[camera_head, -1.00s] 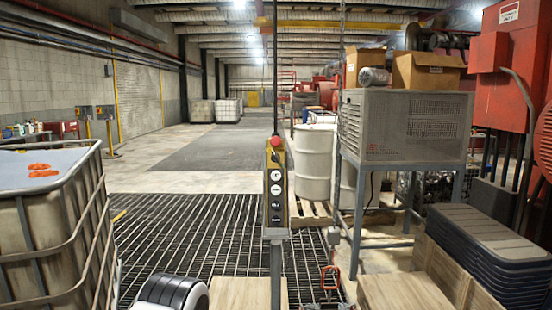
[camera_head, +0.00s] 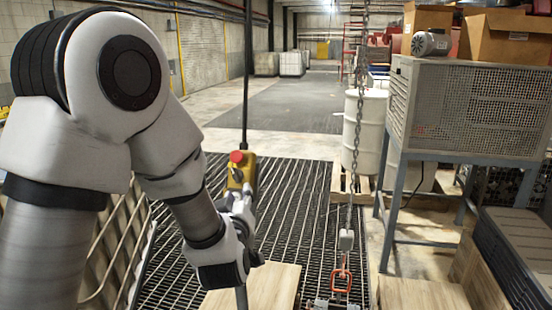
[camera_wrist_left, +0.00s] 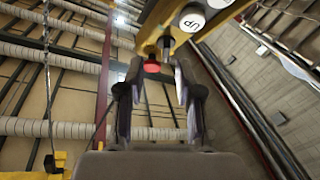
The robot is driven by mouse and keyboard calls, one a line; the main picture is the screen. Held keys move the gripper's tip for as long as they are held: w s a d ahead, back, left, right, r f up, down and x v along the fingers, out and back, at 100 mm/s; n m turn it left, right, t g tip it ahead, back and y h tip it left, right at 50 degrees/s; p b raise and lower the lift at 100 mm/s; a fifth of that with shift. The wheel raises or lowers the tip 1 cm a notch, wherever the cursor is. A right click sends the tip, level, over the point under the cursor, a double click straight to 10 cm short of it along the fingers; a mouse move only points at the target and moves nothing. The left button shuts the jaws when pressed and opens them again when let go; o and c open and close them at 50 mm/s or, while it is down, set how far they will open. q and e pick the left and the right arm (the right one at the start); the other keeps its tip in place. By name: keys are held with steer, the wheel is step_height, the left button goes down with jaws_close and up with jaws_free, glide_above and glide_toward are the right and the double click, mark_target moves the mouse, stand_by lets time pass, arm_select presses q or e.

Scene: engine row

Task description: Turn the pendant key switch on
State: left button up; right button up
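The yellow pendant (camera_head: 242,170) hangs on a black cable, with its red button (camera_head: 236,157) at the top. My left gripper (camera_head: 238,203) is just below and in front of it, hiding the lower part of its face. In the left wrist view, the pendant (camera_wrist_left: 180,25) is at the top, with white round buttons and the red button (camera_wrist_left: 151,66). My left gripper (camera_wrist_left: 157,78) is open there, its two fingers apart with nothing gripped between them. I cannot tell whether a finger touches the pendant. I cannot make out the key switch. My right gripper is not in view.
A chain (camera_head: 355,130) with an orange hook (camera_head: 341,279) hangs right of the pendant. A grey perforated cabinet (camera_head: 470,105) on legs stands at the right, a white drum (camera_head: 364,130) behind the chain. Wooden boxes (camera_head: 255,287) are in front.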

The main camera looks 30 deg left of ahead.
mark_target(237, 179)
arm_select(q)
steer(key=p+x, duration=0.1)
steer(key=x, duration=0.1)
steer(key=p+x, duration=0.1)
steer(key=x, duration=0.2)
steer(key=a+p+x, duration=0.1)
steer(key=x, duration=0.1)
steer(key=shift+a+r, duration=0.1)
steer(key=shift+r, duration=0.2)
steer(key=shift+s, duration=0.1)
steer(key=shift+s+a+r, duration=0.1)
steer(key=shift+s+a, duration=0.1)
steer(key=shift+s, duration=0.1)
jaws_close()
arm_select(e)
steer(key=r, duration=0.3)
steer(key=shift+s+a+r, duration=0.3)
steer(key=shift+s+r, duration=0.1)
